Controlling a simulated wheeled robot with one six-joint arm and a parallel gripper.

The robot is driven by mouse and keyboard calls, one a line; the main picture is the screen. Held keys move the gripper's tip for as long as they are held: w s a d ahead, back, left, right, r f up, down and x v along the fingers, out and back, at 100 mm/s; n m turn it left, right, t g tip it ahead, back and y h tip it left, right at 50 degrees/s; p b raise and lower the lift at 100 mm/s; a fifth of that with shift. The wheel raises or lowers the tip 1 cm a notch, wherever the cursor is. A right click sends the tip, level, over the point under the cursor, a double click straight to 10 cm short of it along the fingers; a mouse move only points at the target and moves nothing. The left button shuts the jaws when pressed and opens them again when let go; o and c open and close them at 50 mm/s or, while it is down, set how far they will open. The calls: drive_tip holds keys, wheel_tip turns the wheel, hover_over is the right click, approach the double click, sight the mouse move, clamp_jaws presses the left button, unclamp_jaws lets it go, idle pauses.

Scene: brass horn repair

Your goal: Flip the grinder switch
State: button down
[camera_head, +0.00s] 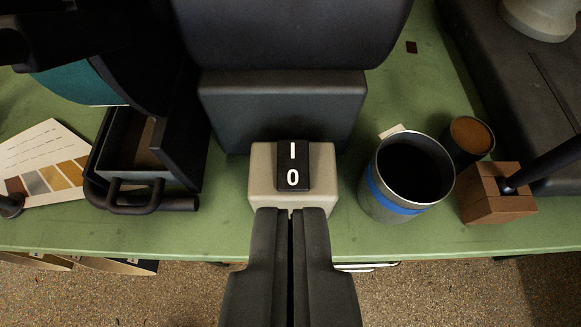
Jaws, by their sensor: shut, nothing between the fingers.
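The grinder switch (292,166) is a black rocker marked with a white "I" at its far end and a "0" at its near end. It sits on a beige box (262,172) at the front of the dark grey grinder (282,105) on the green bench. My gripper (290,212) is shut and empty, with its fingertips at the near edge of the beige box, just below the "0" end in the picture. I cannot tell whether the tips touch the box. Which end of the rocker is pressed in is hard to tell.
A dark cup with a blue band (395,205) stands close on the right, beside a wooden block (497,196) and a small round container (469,137). A black tray-like part (130,150) and a colour swatch card (45,170) lie left. The green bench's (225,235) front edge runs below.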

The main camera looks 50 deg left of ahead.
hover_over(291, 169)
drive_tip(key=f, duration=0.6)
drive_tip(key=shift+s+d, duration=0.35)
drive_tip(key=shift+d, duration=0.05)
wheel_tip(291, 169, down, 2)
drive_tip(key=shift+f, duration=0.1)
drive_tip(key=shift+w+a+f, duration=0.15)
drive_tip(key=shift+f, duration=0.5)
drive_tip(key=shift+a+f, duration=0.1)
drive_tip(key=shift+w+f+h, duration=0.1)
drive_tip(key=shift+h, duration=0.2)
drive_tip(key=shift+w+a, duration=0.1)
drive_tip(key=shift+a, duration=0.05)
drive_tip(key=shift+w+a+r, duration=0.25)
drive_tip(key=shift+w+a, duration=0.1)
drive_tip(key=shift+a, duration=0.15)
